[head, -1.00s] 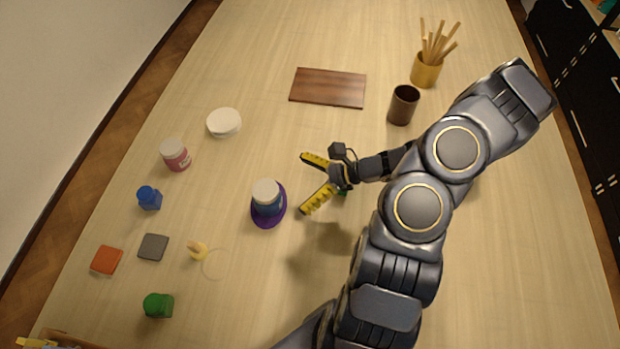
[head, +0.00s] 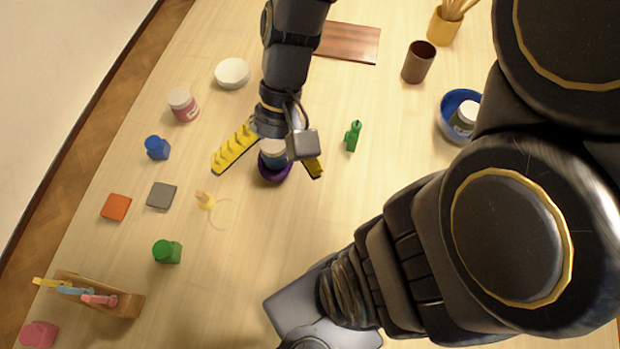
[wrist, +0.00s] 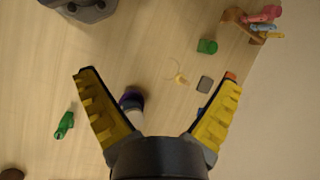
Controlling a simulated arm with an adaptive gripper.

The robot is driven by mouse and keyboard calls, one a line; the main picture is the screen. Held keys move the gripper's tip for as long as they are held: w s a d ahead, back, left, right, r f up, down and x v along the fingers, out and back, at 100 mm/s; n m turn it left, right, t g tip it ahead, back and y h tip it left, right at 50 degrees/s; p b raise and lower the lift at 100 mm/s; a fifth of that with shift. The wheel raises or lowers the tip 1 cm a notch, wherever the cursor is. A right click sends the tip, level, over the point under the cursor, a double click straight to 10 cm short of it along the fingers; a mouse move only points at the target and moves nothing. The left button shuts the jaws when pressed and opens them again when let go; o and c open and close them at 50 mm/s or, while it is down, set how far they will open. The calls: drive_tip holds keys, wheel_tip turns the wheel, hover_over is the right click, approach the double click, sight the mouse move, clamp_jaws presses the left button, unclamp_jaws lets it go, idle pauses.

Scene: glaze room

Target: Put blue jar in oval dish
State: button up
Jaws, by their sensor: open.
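The blue jar (head: 273,152) with its pale lid appears to stand upright in the purple oval dish (head: 272,176); my gripper partly covers both in the head view. My gripper (head: 268,171) is open, its yellow fingers spread to either side of the jar and dish. In the wrist view, the open gripper (wrist: 158,74) shows the pale lid (wrist: 134,116) and purple dish (wrist: 130,97) between the fingers, closer to the left one. The gripper's base hides part of the jar. No contact between fingers and jar is visible.
A blue bowl (head: 449,105) holding another white-lidded jar (head: 464,118) is further right. A white bowl (head: 232,73), pink jar (head: 184,106) and brown cup (head: 418,62) stand around. Small items and a wooden rack (head: 125,304) lie left.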

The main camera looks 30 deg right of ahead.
drive_tip(key=s+d+r+n+t+h, duration=0.1)
drive_tip(key=s+d+r+n+h, duration=0.1)
drive_tip(key=s+r+n+h, duration=0.2)
drive_tip(key=shift+s+d+n+h, duration=0.15)
drive_tip(key=shift+s+n+h, duration=0.3)
drive_tip(key=shift+s, duration=0.7)
